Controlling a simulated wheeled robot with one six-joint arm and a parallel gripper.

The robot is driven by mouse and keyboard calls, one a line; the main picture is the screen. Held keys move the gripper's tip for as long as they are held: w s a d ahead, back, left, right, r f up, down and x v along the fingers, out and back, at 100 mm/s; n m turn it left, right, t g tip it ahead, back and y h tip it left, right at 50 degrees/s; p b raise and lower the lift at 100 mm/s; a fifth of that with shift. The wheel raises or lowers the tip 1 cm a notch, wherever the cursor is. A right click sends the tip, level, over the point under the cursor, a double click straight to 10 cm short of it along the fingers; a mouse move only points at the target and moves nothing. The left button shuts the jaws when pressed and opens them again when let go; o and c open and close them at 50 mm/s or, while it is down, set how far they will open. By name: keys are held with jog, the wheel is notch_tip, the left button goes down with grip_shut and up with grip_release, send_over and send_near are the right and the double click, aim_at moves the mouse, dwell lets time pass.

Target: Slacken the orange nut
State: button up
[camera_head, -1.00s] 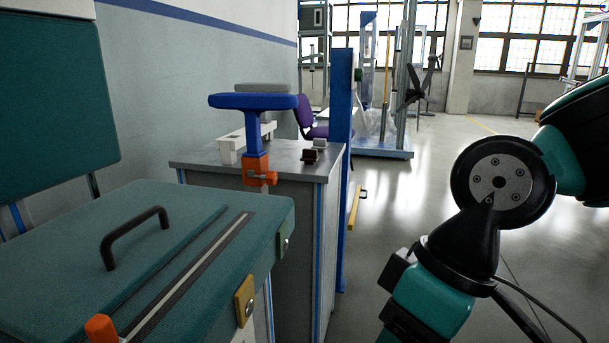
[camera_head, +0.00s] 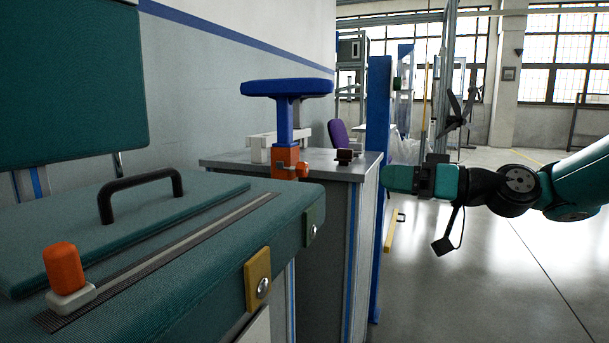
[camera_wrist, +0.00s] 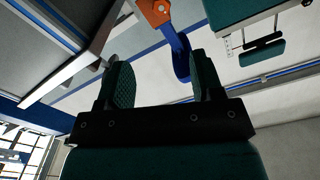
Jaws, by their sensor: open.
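The orange nut (camera_head: 302,170) is a small knob on the right side of an orange block (camera_head: 284,163) around the foot of a blue post with a blue pad (camera_head: 287,88). In the wrist view, the orange block (camera_wrist: 153,11) shows at the top edge, beyond the fingers; I cannot tell the nut apart there. My gripper (camera_head: 392,179) is to the right of the nut, apart from it, pointing left towards the post. The wrist view shows my two teal fingers (camera_wrist: 163,80) spread, with nothing between them.
The grey cabinet (camera_head: 337,172) stands below the orange block, with a small dark block (camera_head: 344,156) on its top. A teal padded panel (camera_head: 150,290) with a black handle (camera_head: 140,186) and an orange-capped knob (camera_head: 63,266) fills the left foreground. The floor at right is open.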

aim_at(306, 171)
jog(key=x, duration=1.5)
jog(key=shift+a+f, duration=0.1)
jog(key=shift+a, duration=0.15)
jog(key=shift+w+a, duration=0.2)
jog(key=shift+a, duration=0.4)
jog(key=c, duration=0.9)
jog(key=shift+c, duration=0.2)
